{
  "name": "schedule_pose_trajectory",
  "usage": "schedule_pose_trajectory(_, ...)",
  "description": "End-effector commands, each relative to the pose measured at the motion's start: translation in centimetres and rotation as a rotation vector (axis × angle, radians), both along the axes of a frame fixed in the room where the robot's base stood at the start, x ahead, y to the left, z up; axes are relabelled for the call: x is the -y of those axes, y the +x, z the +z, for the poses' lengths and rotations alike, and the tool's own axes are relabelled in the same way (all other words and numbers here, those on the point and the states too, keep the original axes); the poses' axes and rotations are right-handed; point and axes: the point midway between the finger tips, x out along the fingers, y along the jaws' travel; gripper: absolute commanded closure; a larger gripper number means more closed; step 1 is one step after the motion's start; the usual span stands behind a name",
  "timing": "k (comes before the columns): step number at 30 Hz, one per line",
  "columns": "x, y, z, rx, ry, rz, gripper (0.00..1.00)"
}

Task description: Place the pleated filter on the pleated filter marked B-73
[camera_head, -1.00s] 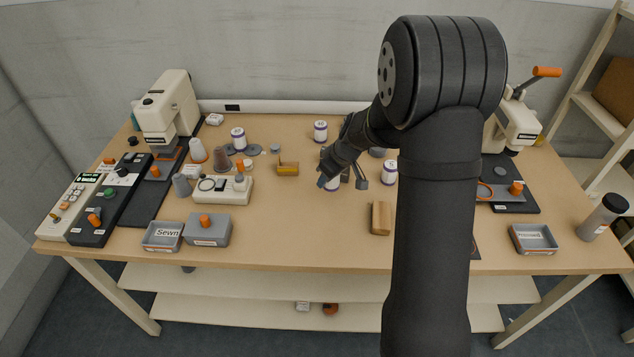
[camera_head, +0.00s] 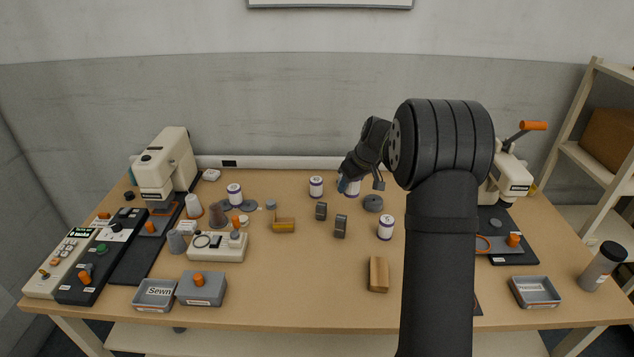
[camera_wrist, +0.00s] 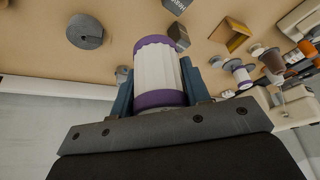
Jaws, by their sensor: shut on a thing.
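My gripper (camera_head: 350,182) is shut on a white pleated filter with purple end bands (camera_wrist: 157,68). In the wrist view the filter stands between the blue fingers. In the head view this filter (camera_head: 353,189) is partly hidden by the gripper at the back of the table. Similar white filters with purple bands stand on the table: one at the left (camera_head: 234,194), one back centre (camera_head: 316,187) and one front right of the gripper (camera_head: 386,229). They carry dark marks, too small to read, so I cannot tell which is B-73.
A wooden block (camera_head: 378,275) lies nearer the front. A yellow-brown holder (camera_head: 284,225) is left.

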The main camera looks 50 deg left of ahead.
Motion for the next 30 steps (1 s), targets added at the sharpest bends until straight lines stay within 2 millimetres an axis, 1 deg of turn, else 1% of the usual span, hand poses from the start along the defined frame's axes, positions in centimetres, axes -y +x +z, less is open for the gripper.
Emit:
schedule_pose_trajectory(1,-1.2,1.1,0.3,0.002,0.000,-0.019,0.80)
schedule_pose_trajectory(6,-4.3,4.2,1.5,0.004,-0.003,-0.098,0.80)
schedule_pose_trajectory(12,-7.2,7.2,2.7,0.008,-0.004,-0.194,0.80)
schedule_pose_trajectory(15,-8.1,8.2,3.1,0.011,-0.005,-0.232,0.80)
schedule_pose_trajectory(19,-8.8,9.0,3.6,0.014,-0.004,-0.266,0.80)
schedule_pose_trajectory(23,-9.4,9.1,3.5,0.014,-0.004,-0.280,0.80)
schedule_pose_trajectory(26,-10.9,8.4,2.5,0.013,-0.004,-0.279,0.80)
schedule_pose_trajectory(30,-13.8,7.1,0.5,0.014,-0.006,-0.279,0.80)
